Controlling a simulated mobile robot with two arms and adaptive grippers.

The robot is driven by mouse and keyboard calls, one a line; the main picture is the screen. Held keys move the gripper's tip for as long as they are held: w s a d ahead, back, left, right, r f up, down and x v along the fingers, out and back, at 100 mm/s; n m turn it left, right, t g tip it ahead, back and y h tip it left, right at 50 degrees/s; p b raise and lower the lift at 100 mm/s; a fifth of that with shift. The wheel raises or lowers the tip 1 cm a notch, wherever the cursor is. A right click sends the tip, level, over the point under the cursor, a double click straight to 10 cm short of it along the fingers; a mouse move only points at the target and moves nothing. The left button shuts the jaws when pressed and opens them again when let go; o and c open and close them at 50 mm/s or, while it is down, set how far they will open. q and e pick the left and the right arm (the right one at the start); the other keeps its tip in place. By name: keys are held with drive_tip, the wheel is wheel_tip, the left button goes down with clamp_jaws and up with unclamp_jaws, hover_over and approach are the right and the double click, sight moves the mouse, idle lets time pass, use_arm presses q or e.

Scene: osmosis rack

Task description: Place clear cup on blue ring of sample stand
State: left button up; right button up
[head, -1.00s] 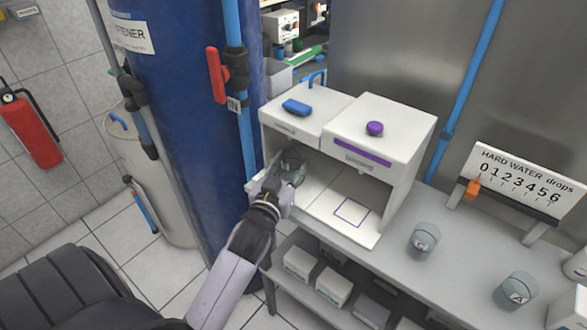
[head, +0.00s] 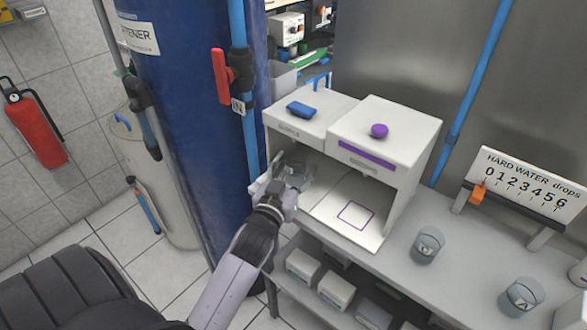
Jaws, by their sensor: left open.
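A clear cup (head: 299,176) stands in the left bay of a white stand (head: 408,195). It is small and partly covered by my gripper. My left gripper (head: 289,174) reaches into that bay from the front left. Its jaws are open, close to the cup; I cannot tell whether they touch it. No blue ring is visible under the cup. Two other clear cups stand on the grey bench to the right, one marked H (head: 428,246) and one marked A (head: 520,298). My right gripper is not in view.
The stand's right bay is empty, with a purple square outline (head: 355,216) on its floor. A blue block (head: 301,109) and a purple knob (head: 379,131) are on top. A hard-water drops scale (head: 525,190) stands behind the cups. A blue tank (head: 190,100) is close left.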

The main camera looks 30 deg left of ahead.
use_arm(q)
drive_tip(key=shift+r, duration=0.3)
drive_tip(key=v, duration=1.2)
drive_tip(key=shift+p, duration=0.4)
